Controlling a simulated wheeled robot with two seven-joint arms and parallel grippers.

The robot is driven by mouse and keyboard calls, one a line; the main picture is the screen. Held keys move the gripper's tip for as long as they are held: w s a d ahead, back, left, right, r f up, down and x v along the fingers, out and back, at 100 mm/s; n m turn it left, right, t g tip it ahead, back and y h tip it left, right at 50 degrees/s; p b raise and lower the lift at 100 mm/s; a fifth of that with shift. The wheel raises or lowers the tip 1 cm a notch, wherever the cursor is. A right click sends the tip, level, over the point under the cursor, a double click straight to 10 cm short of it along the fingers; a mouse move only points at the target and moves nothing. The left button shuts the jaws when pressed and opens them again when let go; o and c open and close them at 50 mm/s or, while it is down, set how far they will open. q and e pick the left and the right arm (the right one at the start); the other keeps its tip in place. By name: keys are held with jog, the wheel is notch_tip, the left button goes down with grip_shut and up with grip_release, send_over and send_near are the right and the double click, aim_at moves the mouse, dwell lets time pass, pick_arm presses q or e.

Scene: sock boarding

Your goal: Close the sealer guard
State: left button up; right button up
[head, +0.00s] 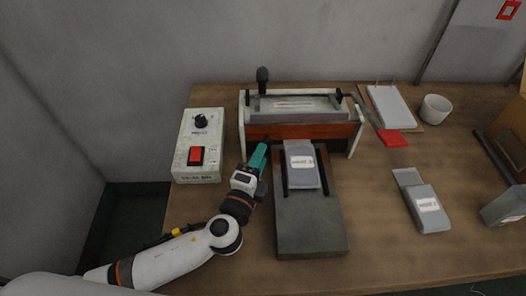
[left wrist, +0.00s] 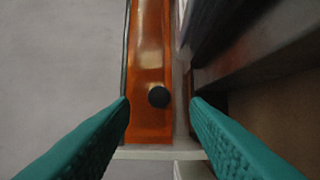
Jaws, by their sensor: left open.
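The sealer (head: 353,133) stands at the back of the table, with pale side plates and a dark bar across its top. Its orange guard (head: 300,131) shows as a strip across the front, between the side plates. In the left wrist view the guard (left wrist: 151,55) is a long glossy strip with a round black knob (left wrist: 158,96), seen between my fingers. My left gripper (head: 258,157) has teal fingers and is in front of the sealer's left end. It is open (left wrist: 160,120), and I see no clear contact with the knob. My right gripper is out of view.
A control box (head: 199,145) with a red switch stands left of the sealer. A grey stand (head: 310,225) holding a labelled pouch (head: 301,165) is just right of my left gripper. Another pouch (head: 426,205), a white cup (head: 435,109) and a red piece (head: 393,138) lie further right.

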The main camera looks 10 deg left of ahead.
pick_arm(q)
jog(key=s, duration=0.2)
jog(key=s+a+b, duration=0.1)
jog(key=s, duration=0.5)
jog(key=shift+a+f+b, duration=0.15)
jog(key=shift+a+b, duration=0.15)
jog(key=shift+s+a, duration=0.1)
jog(key=shift+s, duration=0.3)
